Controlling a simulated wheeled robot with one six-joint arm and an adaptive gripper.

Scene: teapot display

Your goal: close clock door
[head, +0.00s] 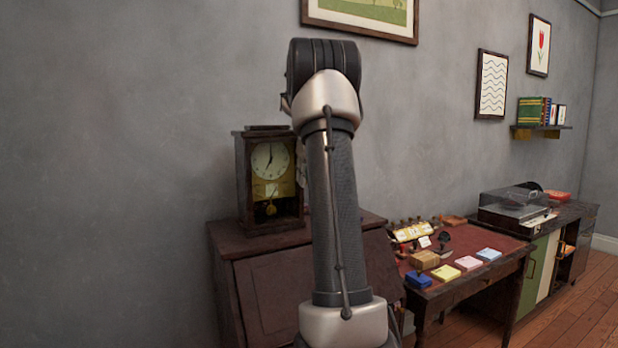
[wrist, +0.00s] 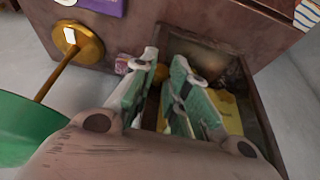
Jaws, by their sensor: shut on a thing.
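The clock (head: 269,160) stands upright on the dark wooden bureau, left of my arm in the head view. It has a dark wooden case, a pale round dial, a gold panel and a pendulum. My arm hides what lies right of it, and my gripper is hidden there. In the wrist view, my gripper (wrist: 166,62) has two green-grey fingers with a narrow gap between them. They appear closed on the thin edge of the clock door, which is mostly hidden. Beside them is a dark framed opening with a yellow panel (wrist: 228,120), apparently the clock's interior.
The bureau (head: 232,255) is below the clock. A desk (head: 490,240) with small boxes and coloured pads stands to the right, then a record player (head: 515,205). In the wrist view, a brass stand (wrist: 78,42) and a green object (wrist: 35,115) are at left.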

